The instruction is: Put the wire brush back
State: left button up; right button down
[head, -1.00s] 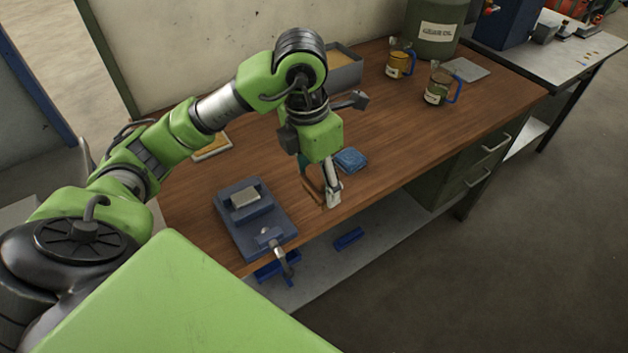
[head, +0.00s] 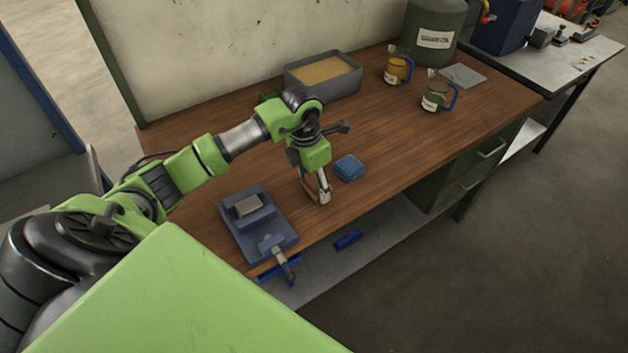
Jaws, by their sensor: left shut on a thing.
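My left gripper (head: 322,190) is over the front part of the wooden workbench (head: 420,125), pointing down. It is shut on a narrow brown thing, which looks like the wire brush (head: 308,187). The brush is partly hidden by the fingers, and its bristles cannot be made out. I cannot tell whether it touches the bench top. My right gripper is not in view.
A grey tray (head: 345,84), two mugs (head: 397,70) (head: 436,96) and a green drum (head: 434,35) stand farther back. The bench's right half is mostly clear.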

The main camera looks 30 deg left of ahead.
pick_arm(q)
jog(key=shift+f, duration=0.2)
jog(key=shift+f, duration=0.1)
jog(key=o, duration=0.7)
jog(key=shift+f, duration=0.1)
jog(key=shift+c, duration=0.2)
jog(key=o, duration=0.4)
